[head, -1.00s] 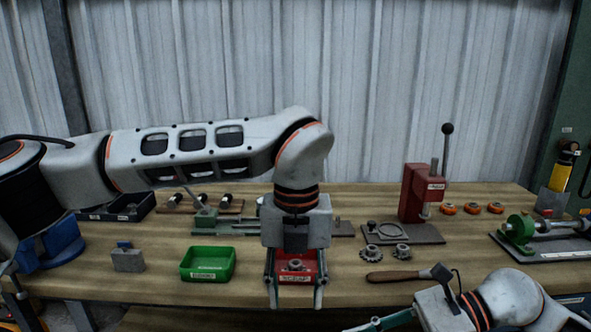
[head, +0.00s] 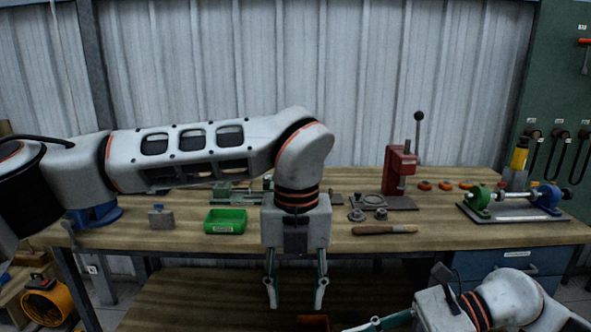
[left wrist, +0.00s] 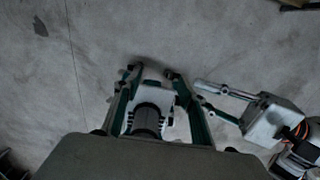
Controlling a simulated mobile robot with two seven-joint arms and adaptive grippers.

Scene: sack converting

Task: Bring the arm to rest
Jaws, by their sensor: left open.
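My left arm reaches across the head view, with its left gripper (head: 296,292) pointing down. The gripper is open and empty, its two fingers apart in front of the bench's front edge, with the lower shelf behind them. In the left wrist view, the open left gripper (left wrist: 151,76) hangs over grey concrete floor. My right gripper (left wrist: 202,95) shows at the right of that view, with a gap between its fingertips and nothing seen in it. In the head view the right arm is at the bottom right, its gripper partly cut off.
The wooden bench (head: 440,233) stands ahead, with a green tray (head: 226,221), a red press (head: 398,170), a wood-handled tool (head: 384,230) and a green-and-blue fixture (head: 514,203) on it. A yellow-orange machine (head: 48,300) stands at lower left. Below the grippers, the floor looks clear.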

